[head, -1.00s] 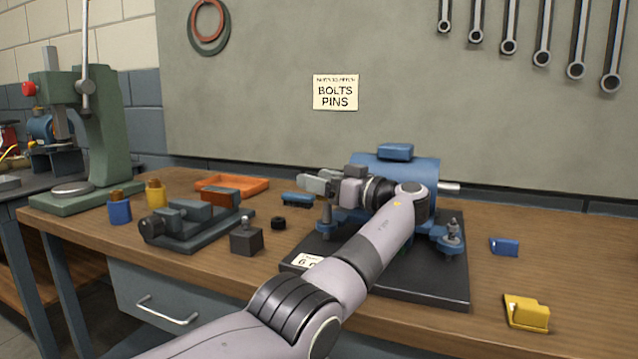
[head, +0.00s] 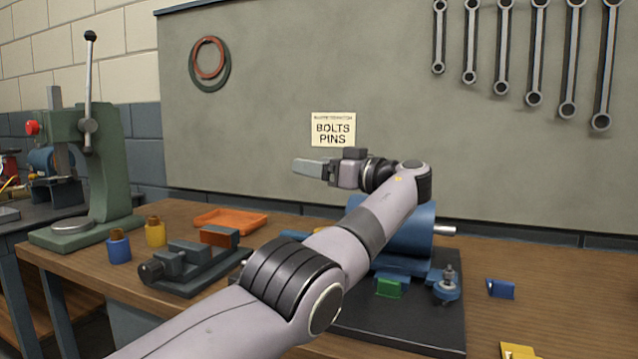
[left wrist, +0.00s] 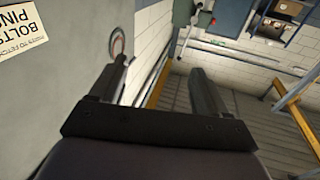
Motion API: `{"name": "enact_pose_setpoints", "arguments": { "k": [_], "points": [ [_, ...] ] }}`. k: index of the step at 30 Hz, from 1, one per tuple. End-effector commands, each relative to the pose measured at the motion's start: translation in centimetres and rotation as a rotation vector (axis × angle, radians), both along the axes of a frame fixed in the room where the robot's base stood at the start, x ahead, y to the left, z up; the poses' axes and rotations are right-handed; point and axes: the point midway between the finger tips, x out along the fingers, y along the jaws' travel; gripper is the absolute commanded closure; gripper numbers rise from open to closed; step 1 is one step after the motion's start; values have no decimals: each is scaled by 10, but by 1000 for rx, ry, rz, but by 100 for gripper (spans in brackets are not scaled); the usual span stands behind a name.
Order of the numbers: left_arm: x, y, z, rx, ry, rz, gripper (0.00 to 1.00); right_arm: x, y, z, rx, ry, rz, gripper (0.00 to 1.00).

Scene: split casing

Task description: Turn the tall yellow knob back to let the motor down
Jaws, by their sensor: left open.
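The motor (head: 408,235) is a blue cylinder with a metal shaft end pointing right. It stands over a dark base plate (head: 400,325), partly hidden behind my left arm. A tall yellow knob cannot be made out in either view. My left gripper (head: 305,168) is raised above the bench, left of and above the motor, in front of the wall board. In the left wrist view its two fingers (left wrist: 158,70) stand apart with nothing between them. My right gripper is not in view.
A vise (head: 185,268), an orange tray (head: 230,220) and a green press (head: 105,170) are at the left.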

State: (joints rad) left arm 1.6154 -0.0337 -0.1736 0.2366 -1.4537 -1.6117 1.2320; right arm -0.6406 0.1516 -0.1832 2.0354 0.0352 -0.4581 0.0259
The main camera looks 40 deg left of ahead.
Motion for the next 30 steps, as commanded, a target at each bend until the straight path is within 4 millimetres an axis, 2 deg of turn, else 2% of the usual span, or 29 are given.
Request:
{"name": "enact_pose_setpoints", "arguments": {
  "k": [1,3,15,21,30],
  "points": [
    [0,0,13,1,2,-1,24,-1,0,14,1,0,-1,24],
    [0,-1,23,1,2,-1,24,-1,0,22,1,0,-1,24],
    [1,-1,68,2,0,-2,24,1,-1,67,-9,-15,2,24],
    [1,-1,78,1,0,-2,24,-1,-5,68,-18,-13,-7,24],
    [1,-1,80,2,0,-2,24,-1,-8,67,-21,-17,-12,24]
  ]
}}
